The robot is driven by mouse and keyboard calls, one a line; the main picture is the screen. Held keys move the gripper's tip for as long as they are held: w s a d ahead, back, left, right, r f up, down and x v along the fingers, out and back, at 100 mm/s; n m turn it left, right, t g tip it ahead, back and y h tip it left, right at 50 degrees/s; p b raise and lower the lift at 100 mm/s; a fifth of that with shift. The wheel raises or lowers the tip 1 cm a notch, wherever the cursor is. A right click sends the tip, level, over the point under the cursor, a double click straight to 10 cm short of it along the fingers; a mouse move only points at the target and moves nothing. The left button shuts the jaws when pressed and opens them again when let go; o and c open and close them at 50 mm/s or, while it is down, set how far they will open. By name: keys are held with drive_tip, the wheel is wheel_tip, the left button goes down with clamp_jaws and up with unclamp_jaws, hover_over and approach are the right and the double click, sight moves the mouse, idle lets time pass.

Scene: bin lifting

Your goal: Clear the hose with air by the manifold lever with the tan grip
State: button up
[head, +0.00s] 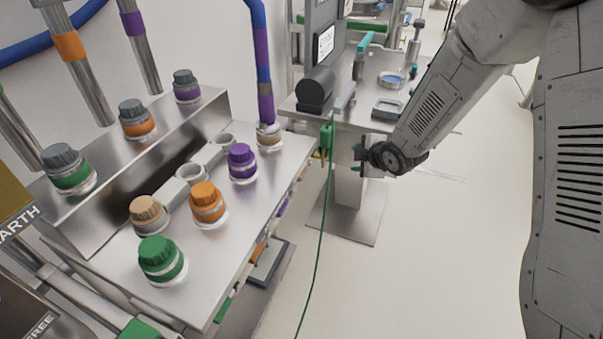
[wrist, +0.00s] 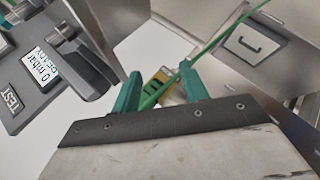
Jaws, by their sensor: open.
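The steel manifold (head: 110,231) is at the left of the head view. A blue and purple hose (head: 264,70) comes down to a fitting with a tan band (head: 270,141) at its far right corner. Under the front edge, small coloured lever grips show, among them a purple one (head: 283,206) and an orange one (head: 258,251). A small pale grip (head: 302,172) lies farther along; I cannot tell surely that it is tan. My gripper (head: 358,157) is open, right of and apart from the manifold. Its green fingers (wrist: 160,92) show in the wrist view.
A yellow-green clamp (wrist: 162,80) with a green cable shows between my fingertips in the wrist view; contact is unclear. The cable (head: 323,210) hangs to the floor. A steel table (head: 345,118) with instruments stands behind. Loose caps, including a tan one (head: 148,214), sit on the manifold.

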drive_tip(key=a+f+n+y, duration=0.3)
drive_tip(key=a+f, duration=0.2)
drive_tip(key=f, duration=0.3)
drive_tip(key=w+a+n+y, duration=0.1)
drive_tip(key=a+n, duration=0.1)
drive_tip(key=a, duration=0.1)
drive_tip(key=w+a+f+n+t+y, duration=0.1)
drive_tip(key=w+a+n+y, duration=0.1)
drive_tip(key=a, duration=0.2)
drive_tip(key=w+a+f+n+y, duration=0.1)
drive_tip(key=a+n, duration=0.1)
drive_tip(key=a, duration=0.2)
drive_tip(key=shift+w+a+t+y, duration=0.1)
drive_tip(key=shift+w+t+y, duration=0.05)
drive_tip(key=shift+t+y, duration=0.25)
drive_tip(key=shift+c, duration=0.3)
clamp_jaws()
